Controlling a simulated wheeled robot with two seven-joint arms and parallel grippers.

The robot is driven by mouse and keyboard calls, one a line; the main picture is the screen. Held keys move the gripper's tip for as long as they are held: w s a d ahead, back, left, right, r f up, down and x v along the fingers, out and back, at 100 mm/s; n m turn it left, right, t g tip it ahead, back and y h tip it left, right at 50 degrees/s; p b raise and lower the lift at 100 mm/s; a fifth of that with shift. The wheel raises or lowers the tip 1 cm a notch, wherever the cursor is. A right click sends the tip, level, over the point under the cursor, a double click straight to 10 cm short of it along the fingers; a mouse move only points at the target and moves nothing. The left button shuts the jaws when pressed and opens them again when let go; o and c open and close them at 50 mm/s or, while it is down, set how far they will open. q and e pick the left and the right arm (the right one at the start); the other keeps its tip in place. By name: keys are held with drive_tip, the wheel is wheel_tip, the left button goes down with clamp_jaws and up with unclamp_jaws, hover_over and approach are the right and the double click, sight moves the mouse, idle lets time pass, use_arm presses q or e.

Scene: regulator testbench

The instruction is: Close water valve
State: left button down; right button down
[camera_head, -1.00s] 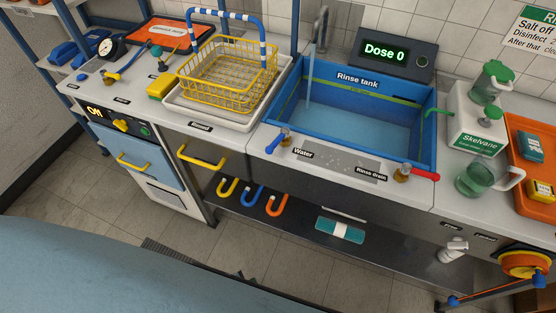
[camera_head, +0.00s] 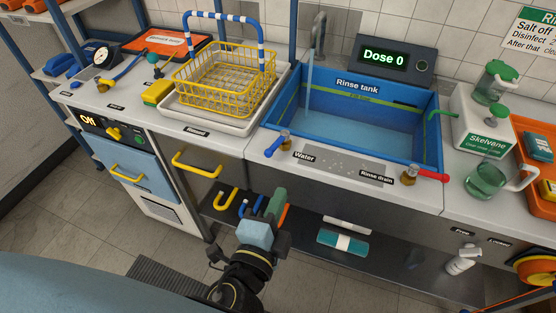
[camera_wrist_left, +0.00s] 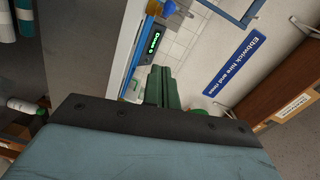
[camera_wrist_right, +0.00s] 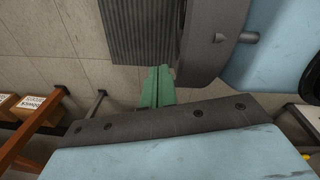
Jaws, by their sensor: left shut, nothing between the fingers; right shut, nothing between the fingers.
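The water valve with its blue lever (camera_head: 276,144) stands on the counter at the front left of the blue rinse tank (camera_head: 420,150), beside the "Water" label (camera_head: 304,156). Water runs from the tap (camera_head: 318,40) into the tank. My left gripper (camera_head: 278,198) is in front of the counter, below the valve and apart from it. Its green fingers are shut and empty; they also show in the left wrist view (camera_wrist_left: 162,86). My right gripper is outside the head view. In the right wrist view its green fingers (camera_wrist_right: 157,85) are shut and empty over the floor.
A red-handled drain valve (camera_head: 425,174) stands to the right of the water valve. A yellow basket (camera_head: 225,80) sits left of the tank.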

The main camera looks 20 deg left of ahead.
sight(276, 144)
drive_tip(key=shift+a, duration=0.15)
